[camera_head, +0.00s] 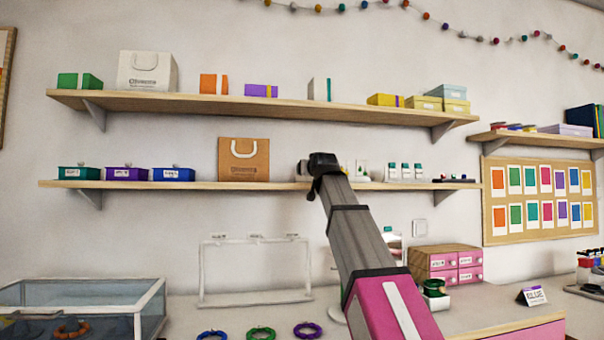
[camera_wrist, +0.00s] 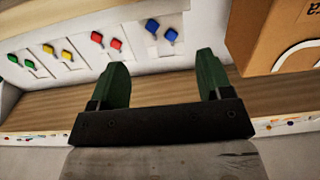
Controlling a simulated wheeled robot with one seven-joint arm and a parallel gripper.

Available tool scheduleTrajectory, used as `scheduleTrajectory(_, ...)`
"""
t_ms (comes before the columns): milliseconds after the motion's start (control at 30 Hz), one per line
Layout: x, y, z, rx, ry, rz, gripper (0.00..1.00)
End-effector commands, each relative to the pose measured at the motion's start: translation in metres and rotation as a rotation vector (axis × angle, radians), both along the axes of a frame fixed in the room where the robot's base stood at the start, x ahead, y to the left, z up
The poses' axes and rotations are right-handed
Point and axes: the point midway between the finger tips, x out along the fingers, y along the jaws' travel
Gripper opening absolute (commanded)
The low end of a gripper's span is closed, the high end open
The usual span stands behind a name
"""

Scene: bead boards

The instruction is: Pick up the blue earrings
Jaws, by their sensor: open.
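The blue earrings (camera_wrist: 152,25) are two small blue pieces on a white card, seen at the top middle of the wrist view. They lie beyond the fingertips, apart from them, roughly between the two fingers. My gripper (camera_wrist: 163,62) is open, with two dark green fingers and nothing between them. In the head view my gripper (camera_head: 318,163) is at the lower wall shelf (camera_head: 270,185), at the end of my raised arm. The blue earrings cannot be made out in the head view, where my arm covers part of the shelf.
Cards with red (camera_wrist: 97,37), yellow (camera_wrist: 48,48) and green earrings (camera_wrist: 29,64) stand left of the blue ones in the wrist view. A brown paper bag (camera_head: 244,160) stands close beside my gripper. The upper shelf (camera_head: 270,104) runs above it.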

Motion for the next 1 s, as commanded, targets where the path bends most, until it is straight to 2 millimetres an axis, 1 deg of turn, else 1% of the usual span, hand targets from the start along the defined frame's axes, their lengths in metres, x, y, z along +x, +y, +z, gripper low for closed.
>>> scheduleTrajectory(167,0.019,0.004,0.002,0.000,0.001,0.000,0.72)
scheduleTrajectory(333,0.045,0.009,0.002,0.000,0.001,0.000,0.72)
scheduleTrajectory(400,0.052,0.011,0.001,0.000,0.001,0.000,0.72)
scheduleTrajectory(567,0.059,0.013,0.001,0.000,0.001,0.000,0.72)
scheduleTrajectory(667,0.069,0.016,0.002,0.000,0.001,0.000,0.72)
scheduleTrajectory(800,0.089,0.021,0.003,0.000,0.001,0.000,0.72)
scheduleTrajectory(900,0.101,0.023,0.002,0.000,0.001,0.000,0.72)
scheduleTrajectory(1000,0.105,0.024,0.002,0.000,0.001,0.000,0.72)
